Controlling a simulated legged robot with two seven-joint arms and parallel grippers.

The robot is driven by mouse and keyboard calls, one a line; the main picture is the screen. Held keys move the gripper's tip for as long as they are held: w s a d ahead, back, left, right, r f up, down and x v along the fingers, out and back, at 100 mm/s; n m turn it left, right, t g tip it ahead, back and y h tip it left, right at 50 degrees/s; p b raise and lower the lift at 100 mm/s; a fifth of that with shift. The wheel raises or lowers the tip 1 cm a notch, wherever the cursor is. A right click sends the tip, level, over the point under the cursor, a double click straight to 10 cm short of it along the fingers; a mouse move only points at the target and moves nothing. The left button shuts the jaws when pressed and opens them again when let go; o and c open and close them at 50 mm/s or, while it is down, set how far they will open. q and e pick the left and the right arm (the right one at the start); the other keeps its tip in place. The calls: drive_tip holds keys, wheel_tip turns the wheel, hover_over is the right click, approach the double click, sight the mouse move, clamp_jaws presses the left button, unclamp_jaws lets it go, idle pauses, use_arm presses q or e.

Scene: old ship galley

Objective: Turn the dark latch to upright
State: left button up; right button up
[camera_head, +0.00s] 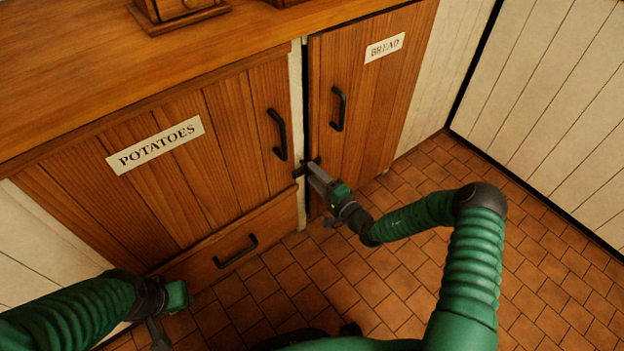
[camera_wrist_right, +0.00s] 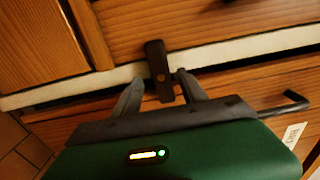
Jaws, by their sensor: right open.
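The dark latch (camera_wrist_right: 157,68) is a short dark bar with a round pivot on the pale post between the two doors. In the head view the latch (camera_head: 300,172) lies roughly level across the post, its right part partly hidden by my right gripper. My right gripper (camera_head: 314,168) is at the latch. In the right wrist view my right gripper (camera_wrist_right: 161,80) is open, one finger on each side of the latch's lower end; whether they touch it is unclear. My left gripper (camera_head: 160,325) is low at the left, away from the latch, its fingers unclear.
The potatoes door (camera_head: 225,125) and the bread door (camera_head: 372,100) flank the post, each with a black handle. A drawer with a black handle (camera_head: 236,252) is below the potatoes door. The wooden counter (camera_head: 60,80) is above. The tiled floor (camera_head: 545,250) is clear at right.

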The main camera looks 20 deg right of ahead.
drive_tip(key=shift+w+a, duration=0.2)
drive_tip(key=shift+w, duration=0.5)
drive_tip(key=shift+c, duration=0.3)
clamp_jaws()
